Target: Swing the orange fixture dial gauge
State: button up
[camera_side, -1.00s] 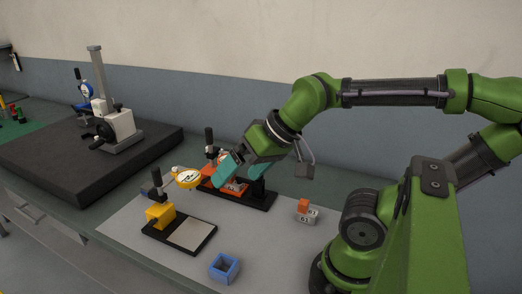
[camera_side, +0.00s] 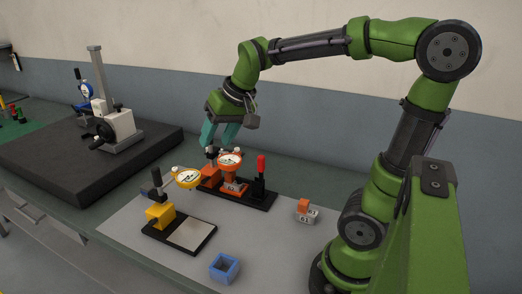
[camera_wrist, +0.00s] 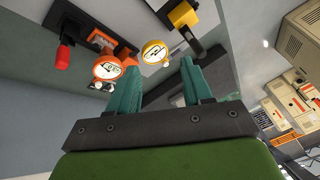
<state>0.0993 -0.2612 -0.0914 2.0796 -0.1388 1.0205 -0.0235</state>
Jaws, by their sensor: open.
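The orange fixture (camera_side: 209,172) stands on a black base plate in the side view. Its orange-rimmed dial gauge (camera_side: 230,160) faces the camera, over the plate. A black knob tops the fixture's post. My gripper (camera_side: 214,144) is open, with its teal fingers pointing down close above this post. I cannot tell whether they straddle or touch the knob. In the wrist view the orange dial gauge (camera_wrist: 107,69) is at upper left, beyond my open gripper (camera_wrist: 158,72), and nothing shows held. A red-handled clamp (camera_side: 261,166) stands at the plate's right end.
A yellow fixture (camera_side: 160,214) with its own yellow dial gauge (camera_side: 187,179) stands close by at front left. A blue square holder (camera_side: 224,267) and a grey block with an orange top (camera_side: 306,213) lie on the mat. A black slab (camera_side: 60,165) with a gauge stand is at far left.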

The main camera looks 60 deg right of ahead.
jog(key=w+d+r+m+g+h, duration=0.1)
jog(key=w+d+r+g+h, duration=0.2)
jog(key=w+d, duration=0.95)
jog(key=shift+t, duration=0.7)
jog(key=x, duration=0.5)
jog(key=s+d+x, duration=0.1)
jog(key=x, duration=0.8)
jog(key=shift+d+f, duration=0.35)
jog(key=shift+d, duration=0.1)
jog(key=shift+c, duration=0.2)
grip_shut()
